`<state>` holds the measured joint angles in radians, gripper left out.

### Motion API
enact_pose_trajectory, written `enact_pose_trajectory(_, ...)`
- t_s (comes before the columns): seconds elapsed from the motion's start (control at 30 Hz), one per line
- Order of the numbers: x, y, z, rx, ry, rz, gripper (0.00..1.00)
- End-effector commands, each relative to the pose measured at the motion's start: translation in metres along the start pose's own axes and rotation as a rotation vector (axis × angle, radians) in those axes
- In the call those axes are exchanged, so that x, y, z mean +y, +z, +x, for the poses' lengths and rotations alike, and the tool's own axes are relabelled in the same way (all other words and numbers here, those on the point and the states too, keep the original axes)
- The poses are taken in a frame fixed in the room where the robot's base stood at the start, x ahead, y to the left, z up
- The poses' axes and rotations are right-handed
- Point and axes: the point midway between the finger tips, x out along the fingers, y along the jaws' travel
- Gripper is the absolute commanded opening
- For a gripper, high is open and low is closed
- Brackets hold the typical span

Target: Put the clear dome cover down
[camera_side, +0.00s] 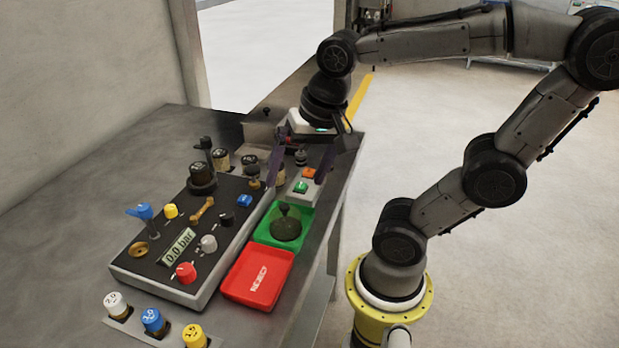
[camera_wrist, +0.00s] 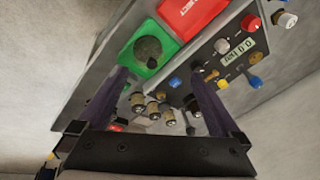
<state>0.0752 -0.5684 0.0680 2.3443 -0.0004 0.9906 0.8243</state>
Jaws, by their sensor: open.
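A round, dark greenish domed piece with a small knob on top (camera_side: 286,228) sits in the green tray (camera_side: 265,238). It looks like the dome cover, but I cannot tell for sure that it is clear. It also shows in the wrist view (camera_wrist: 148,50), inside the green tray (camera_wrist: 128,60). My gripper (camera_side: 298,178) points down over the far end of the bench, beyond the green tray, with its purple fingers wide apart. In the wrist view my gripper (camera_wrist: 157,84) has nothing held between its fingers.
A red tray (camera_side: 258,277) lies nearer than the green one. A control panel (camera_side: 150,262) with knobs, switches and a gauge stands left. A green-and-orange button box (camera_side: 296,190) and several dark-topped posts (camera_side: 250,160) stand near my fingers. Coloured knobs (camera_side: 152,320) line the near edge.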

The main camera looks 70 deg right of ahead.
Motion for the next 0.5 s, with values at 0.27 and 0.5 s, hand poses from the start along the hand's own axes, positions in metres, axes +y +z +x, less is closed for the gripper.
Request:
enact_pose_trajectory(0.27,0.008,0.021,-0.008,0.114,-0.091,-0.664,1.0)
enact_pose_trajectory(0.5,0.011,0.027,-0.009,0.162,-0.105,-0.885,1.0)
